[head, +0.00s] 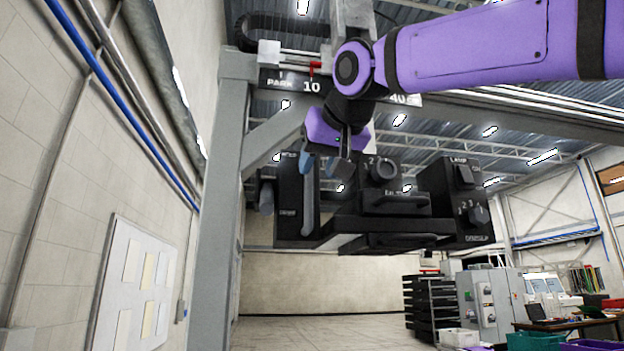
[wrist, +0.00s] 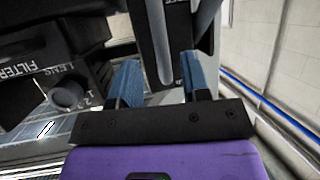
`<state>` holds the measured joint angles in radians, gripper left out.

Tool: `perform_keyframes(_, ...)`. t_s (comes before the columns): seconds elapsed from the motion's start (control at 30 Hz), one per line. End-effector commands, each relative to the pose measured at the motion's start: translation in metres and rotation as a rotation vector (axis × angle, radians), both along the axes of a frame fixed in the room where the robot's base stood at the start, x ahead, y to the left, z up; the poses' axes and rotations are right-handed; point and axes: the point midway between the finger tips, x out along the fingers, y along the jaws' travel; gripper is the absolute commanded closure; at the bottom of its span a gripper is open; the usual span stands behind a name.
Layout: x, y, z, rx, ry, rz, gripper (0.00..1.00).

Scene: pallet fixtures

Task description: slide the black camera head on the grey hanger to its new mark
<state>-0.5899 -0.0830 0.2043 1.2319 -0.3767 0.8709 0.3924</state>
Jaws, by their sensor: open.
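The black camera head (head: 405,225) hangs under the overhead rail, with knobs and lettered panels on its face. The grey hanger (head: 352,18) shows at the top, partly behind my arm. An upright grey bar handle (head: 309,205) is on the head's left part; it also shows in the wrist view (wrist: 158,45). My gripper (head: 320,165) is at the handle's upper end. Its blue fingers (wrist: 160,78) are open, one on each side of the bar in the wrist view, with gaps. I cannot tell how deep the bar lies between them.
A scale plate (head: 290,82) on the rail reads PARK, 10 and 40, with a red pointer (head: 315,69) near 10. A grey post (head: 222,200) with a diagonal brace stands left of the head. Shelves and cabinets (head: 490,300) are far behind at the right.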

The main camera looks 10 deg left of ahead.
Motion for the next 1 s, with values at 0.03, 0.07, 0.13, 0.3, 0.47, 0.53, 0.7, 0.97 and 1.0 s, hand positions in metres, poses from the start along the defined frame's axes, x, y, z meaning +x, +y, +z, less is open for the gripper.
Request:
perform_keyframes(0.03, -0.009, -0.004, 0.004, 0.001, -0.002, 0.001, 0.57)
perform_keyframes(0.07, -0.013, -0.006, 0.006, 0.001, -0.001, 0.001, 0.57)
perform_keyframes(0.13, -0.023, -0.011, 0.010, 0.001, -0.001, 0.001, 0.57)
perform_keyframes(0.3, -0.039, -0.020, 0.018, 0.001, 0.001, 0.001, 0.57)
perform_keyframes(0.47, -0.045, -0.022, 0.020, -0.001, 0.002, 0.001, 0.57)
perform_keyframes(0.53, -0.045, -0.023, 0.020, -0.001, 0.002, 0.001, 0.57)
perform_keyframes(0.7, -0.045, -0.023, 0.020, -0.001, 0.002, 0.001, 0.57)
perform_keyframes(0.97, -0.045, -0.022, 0.020, -0.001, 0.002, 0.001, 0.57)
perform_keyframes(1.0, -0.045, -0.023, 0.020, -0.001, 0.002, 0.001, 0.57)
